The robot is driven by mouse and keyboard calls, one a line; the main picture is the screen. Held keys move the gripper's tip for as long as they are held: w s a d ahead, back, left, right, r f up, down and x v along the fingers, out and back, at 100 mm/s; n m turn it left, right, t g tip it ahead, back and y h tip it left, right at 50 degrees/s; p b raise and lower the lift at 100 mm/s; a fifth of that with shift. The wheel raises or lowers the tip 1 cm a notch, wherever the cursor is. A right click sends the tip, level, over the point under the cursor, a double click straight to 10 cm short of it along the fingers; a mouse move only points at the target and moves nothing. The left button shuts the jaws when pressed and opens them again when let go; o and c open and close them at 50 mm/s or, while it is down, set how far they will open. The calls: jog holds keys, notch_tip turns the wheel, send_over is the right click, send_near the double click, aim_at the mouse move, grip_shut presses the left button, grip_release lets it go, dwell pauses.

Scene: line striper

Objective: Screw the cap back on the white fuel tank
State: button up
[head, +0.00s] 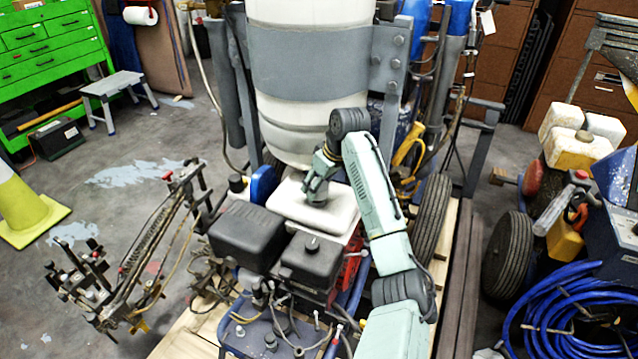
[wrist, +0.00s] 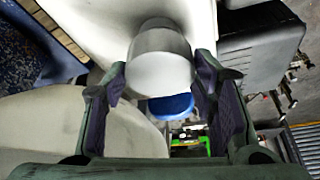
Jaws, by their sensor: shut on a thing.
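The white fuel tank (head: 284,203) sits on the engine frame, just below the large white drum. My gripper (head: 318,187) reaches down from above onto the tank's top. In the wrist view, the pale grey, rounded cap (wrist: 160,65) is between the two fingers of my gripper (wrist: 163,78), and they are shut on it. The cap is against the tank's white surface (wrist: 85,22), at its filler spot. In the head view my gripper covers most of the cap (head: 316,203). The thread is hidden, so I cannot tell how far the cap is seated.
Black engine housings (head: 247,232) stand close in front of the tank. The large white drum (head: 300,118) rises behind it, close to my arm. A black tyre (head: 432,220) is to the right. Open floor (head: 125,185) lies to the left.

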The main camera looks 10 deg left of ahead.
jog(key=shift+f, duration=0.1)
jog(key=shift+f, duration=0.4)
jog(key=shift+f+p, duration=0.3)
jog(key=shift+f, duration=0.55)
dwell(1.2)
jog(key=m+t, duration=0.1)
jog(key=m, duration=0.2)
jog(key=shift+m+h, duration=0.3)
jog(key=shift+h, duration=0.1)
jog(key=shift+r, duration=0.1)
